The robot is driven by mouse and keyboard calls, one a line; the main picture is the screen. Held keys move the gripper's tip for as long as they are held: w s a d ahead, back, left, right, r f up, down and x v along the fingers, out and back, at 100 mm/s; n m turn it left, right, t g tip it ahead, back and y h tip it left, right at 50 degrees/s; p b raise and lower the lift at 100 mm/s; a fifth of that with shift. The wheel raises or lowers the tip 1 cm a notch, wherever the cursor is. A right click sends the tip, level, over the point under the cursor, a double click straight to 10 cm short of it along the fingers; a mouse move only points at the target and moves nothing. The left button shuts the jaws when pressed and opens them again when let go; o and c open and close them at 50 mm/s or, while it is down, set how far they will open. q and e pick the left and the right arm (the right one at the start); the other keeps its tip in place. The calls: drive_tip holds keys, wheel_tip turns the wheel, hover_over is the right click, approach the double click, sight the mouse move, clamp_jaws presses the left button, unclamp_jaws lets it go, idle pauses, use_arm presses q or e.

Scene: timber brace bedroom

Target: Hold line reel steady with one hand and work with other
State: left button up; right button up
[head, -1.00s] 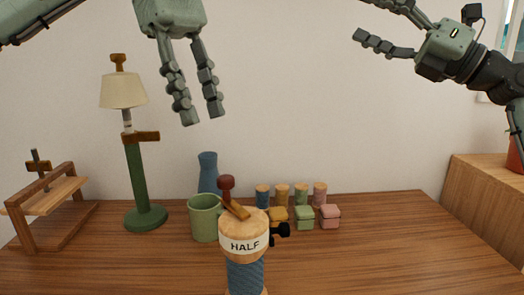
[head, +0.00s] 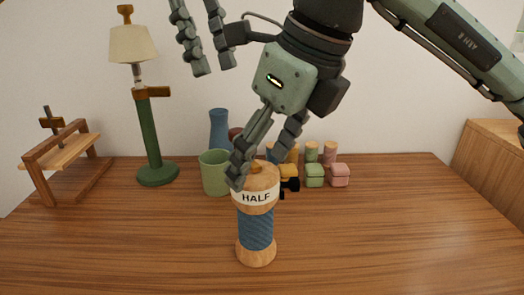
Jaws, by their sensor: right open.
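The line reel (head: 256,228) stands upright on the table, a wooden spool wound with blue line. A white band marked HALF (head: 256,198) runs around its top, and a black knob (head: 290,185) sticks out at its right. My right gripper (head: 257,166) points down at the reel's top, its fingers apart. One finger hangs before the top's left edge and partly hides the crank; its red-brown knob (head: 235,133) shows behind the finger. I cannot tell whether it touches. My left gripper (head: 212,68) hangs higher, behind and left of the reel, open and empty.
A green mug (head: 213,174) and a blue vase (head: 219,128) stand behind the reel. Small lidded boxes (head: 314,176) and several corked jars are behind right. A lamp (head: 149,130) and a wooden stand (head: 60,160) are at left. The front table is clear.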

sight(255, 216)
drive_tip(key=x, duration=0.7)
drive_tip(key=shift+f, duration=0.15)
drive_tip(key=shift+c, duration=0.6)
drive_tip(key=c, duration=1.1)
use_arm(q)
drive_tip(key=shift+o, duration=0.9)
drive_tip(key=w+a+f+n+g+h, duration=0.2)
drive_tip(key=a+f+n+g+h, duration=0.1)
drive_tip(key=a+f+h, duration=0.95)
drive_tip(key=s+d+r+h, duration=0.1)
drive_tip(key=s+d, duration=0.2)
drive_tip(key=d, duration=1)
drive_tip(key=shift+s+d+r, duration=0.2)
drive_tip(key=shift+s+d, duration=0.05)
drive_tip(key=shift+s, duration=0.1)
